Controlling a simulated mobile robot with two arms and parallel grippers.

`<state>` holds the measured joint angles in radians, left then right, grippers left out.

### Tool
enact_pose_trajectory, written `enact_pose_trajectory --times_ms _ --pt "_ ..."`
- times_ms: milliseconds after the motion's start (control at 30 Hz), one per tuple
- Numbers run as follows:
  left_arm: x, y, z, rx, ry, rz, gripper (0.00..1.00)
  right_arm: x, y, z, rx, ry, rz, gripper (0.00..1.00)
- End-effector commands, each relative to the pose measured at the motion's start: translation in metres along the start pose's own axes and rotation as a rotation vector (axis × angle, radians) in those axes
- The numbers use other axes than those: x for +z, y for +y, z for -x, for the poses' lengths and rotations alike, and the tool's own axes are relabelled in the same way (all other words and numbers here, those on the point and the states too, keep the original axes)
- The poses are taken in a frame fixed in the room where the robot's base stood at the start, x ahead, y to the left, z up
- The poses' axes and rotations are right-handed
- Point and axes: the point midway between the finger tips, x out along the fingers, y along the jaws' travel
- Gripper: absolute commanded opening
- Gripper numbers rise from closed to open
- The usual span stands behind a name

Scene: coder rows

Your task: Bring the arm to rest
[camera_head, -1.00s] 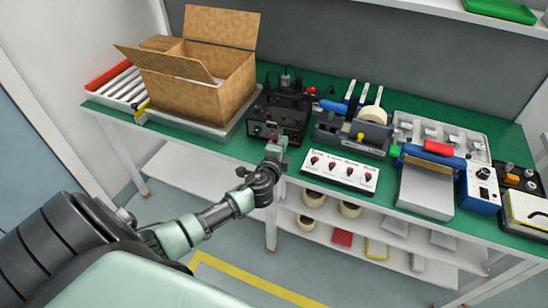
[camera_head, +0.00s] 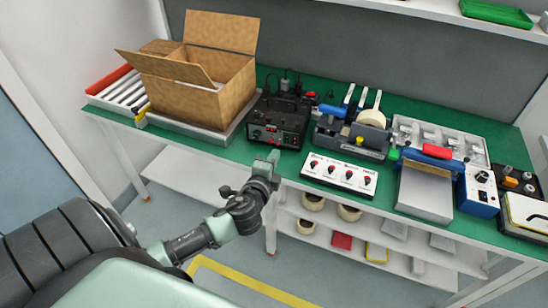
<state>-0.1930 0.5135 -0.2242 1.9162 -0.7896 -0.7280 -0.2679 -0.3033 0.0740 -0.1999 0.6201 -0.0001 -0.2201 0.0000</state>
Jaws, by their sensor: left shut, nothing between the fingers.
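My left arm comes in from the lower left. Its left gripper (camera_head: 273,157) is shut and empty, in front of the green-topped bench (camera_head: 225,152) near its front edge. In the picture it overlaps the bench edge just below the black power unit (camera_head: 279,120) and left of the white panel with red knobs (camera_head: 340,172). It holds nothing. My right gripper does not show.
An open cardboard box (camera_head: 200,95) stands on a platform at the bench's left. A tape dispenser (camera_head: 352,135), a parts tray (camera_head: 440,135) and a blue-sided sealer (camera_head: 478,190) fill the right. A lower shelf (camera_head: 375,240) holds rolls. Floor in front is clear.

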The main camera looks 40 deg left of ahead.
Motion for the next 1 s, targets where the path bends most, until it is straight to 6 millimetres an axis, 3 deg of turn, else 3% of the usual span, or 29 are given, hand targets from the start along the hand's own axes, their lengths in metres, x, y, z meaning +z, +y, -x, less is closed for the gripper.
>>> enact_pose_trajectory --times_ms 400,467,533,667,767,867,1000 --pt "0.000 0.001 -0.001 0.002 0.000 0.001 0.00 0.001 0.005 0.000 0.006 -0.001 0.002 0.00" --pt "0.001 0.008 -0.002 0.016 -0.001 0.006 0.00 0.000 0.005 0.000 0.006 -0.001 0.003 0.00" --pt "0.003 0.029 -0.004 0.057 -0.005 0.022 0.00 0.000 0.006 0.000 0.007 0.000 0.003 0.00" --pt "0.012 0.103 -0.005 0.203 -0.024 0.090 0.00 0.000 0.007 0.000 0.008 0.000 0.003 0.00" --pt "0.019 0.179 0.004 0.349 -0.050 0.171 0.00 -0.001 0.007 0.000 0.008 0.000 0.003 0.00" --pt "0.026 0.254 0.025 0.493 -0.088 0.263 0.00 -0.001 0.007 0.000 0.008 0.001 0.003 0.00" --pt "0.033 0.351 0.071 0.680 -0.159 0.402 0.00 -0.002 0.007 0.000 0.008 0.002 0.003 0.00"
